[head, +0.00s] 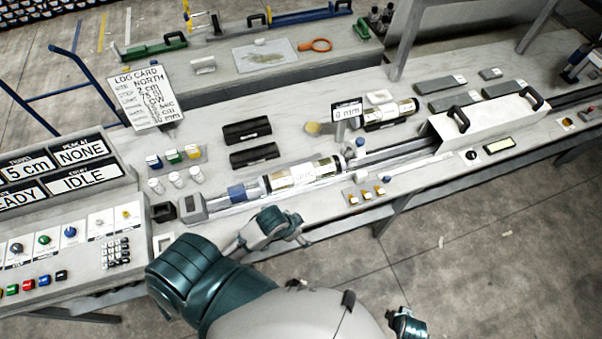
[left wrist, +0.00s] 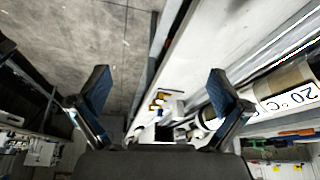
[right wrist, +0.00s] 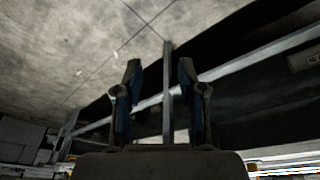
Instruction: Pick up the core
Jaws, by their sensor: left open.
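The core (head: 305,173) is a tan and grey cylinder with a white label and dark end band. It lies lengthwise on the bench rail in the head view, with a blue fitting at its left. Its labelled side also shows at the right edge of the left wrist view (left wrist: 288,92). My left gripper (head: 290,228) is at the bench's front edge, in front of the core and apart from it. Its fingers are spread and empty in the left wrist view (left wrist: 158,95). My right gripper (head: 408,324) is low, off the bench; its fingers are apart and empty (right wrist: 158,100).
A white housing with black handles (head: 490,118) stands over the rail at right. A second labelled cylinder (head: 390,113) lies behind, near a "0 mm" sign (head: 347,108). Small yellow-topped blocks (head: 366,195) sit at the front edge. A control panel (head: 65,250) stands at left.

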